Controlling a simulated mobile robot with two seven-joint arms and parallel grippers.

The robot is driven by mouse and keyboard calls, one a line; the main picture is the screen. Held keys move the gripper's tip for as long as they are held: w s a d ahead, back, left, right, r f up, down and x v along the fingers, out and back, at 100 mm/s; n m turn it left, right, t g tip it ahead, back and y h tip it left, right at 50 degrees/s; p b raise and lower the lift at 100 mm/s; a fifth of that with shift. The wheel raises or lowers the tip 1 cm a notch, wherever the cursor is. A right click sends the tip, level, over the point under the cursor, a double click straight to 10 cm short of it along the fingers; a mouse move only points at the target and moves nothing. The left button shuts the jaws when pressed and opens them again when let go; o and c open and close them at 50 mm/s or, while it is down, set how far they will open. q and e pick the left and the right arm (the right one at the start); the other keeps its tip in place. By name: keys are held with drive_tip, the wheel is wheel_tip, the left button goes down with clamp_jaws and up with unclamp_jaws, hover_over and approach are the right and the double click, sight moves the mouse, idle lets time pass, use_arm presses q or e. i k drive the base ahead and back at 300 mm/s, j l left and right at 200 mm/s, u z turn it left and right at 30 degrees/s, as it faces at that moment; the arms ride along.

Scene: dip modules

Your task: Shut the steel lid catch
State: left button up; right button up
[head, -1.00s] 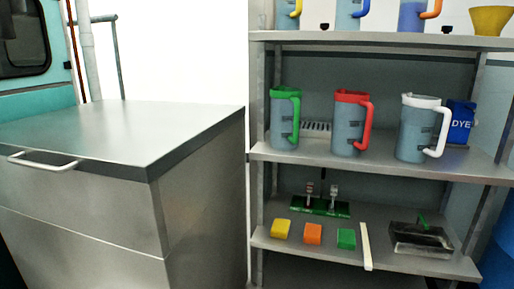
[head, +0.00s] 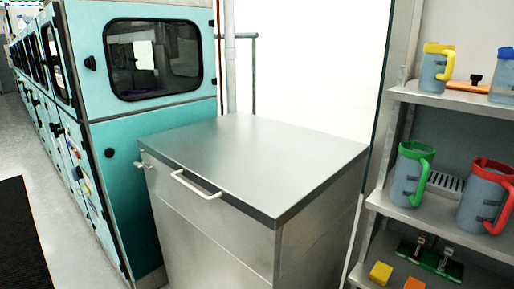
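A steel chest with a flat lid (head: 250,160) stands in the middle of the head view. The lid lies flat on the body (head: 205,240). A pale bar handle (head: 195,186) sticks out at the lid's front edge. A small light metal fitting (head: 143,160) shows at the chest's left front corner, just below the lid; it may be the catch, but it is too small to tell whether it is open or shut. Neither of my grippers is in view.
Teal machines (head: 150,140) with dark windows line the left, close beside the chest. A shelf rack (head: 410,205) with coloured-rim jugs stands at the right. A black mat (head: 20,235) lies on the floor (head: 65,215) at the left, where there is free room.

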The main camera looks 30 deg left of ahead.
sight(137, 164)
drive_tip(key=u, duration=1.65)
drive_tip(key=z, duration=0.3)
drive_tip(key=i+j+z, duration=0.15)
drive_tip(key=z, duration=0.3)
drive_tip(key=i+j+z, duration=0.25)
drive_tip(key=z, duration=0.15)
drive_tip(key=i+j, duration=0.15)
drive_tip(key=j, duration=0.15)
drive_tip(key=i+j+z, duration=0.15)
drive_tip(key=j, duration=0.2)
drive_tip(key=i+j, duration=0.15)
drive_tip(key=j, duration=0.2)
drive_tip(key=i+j+z, duration=0.15)
drive_tip(key=j, duration=0.15)
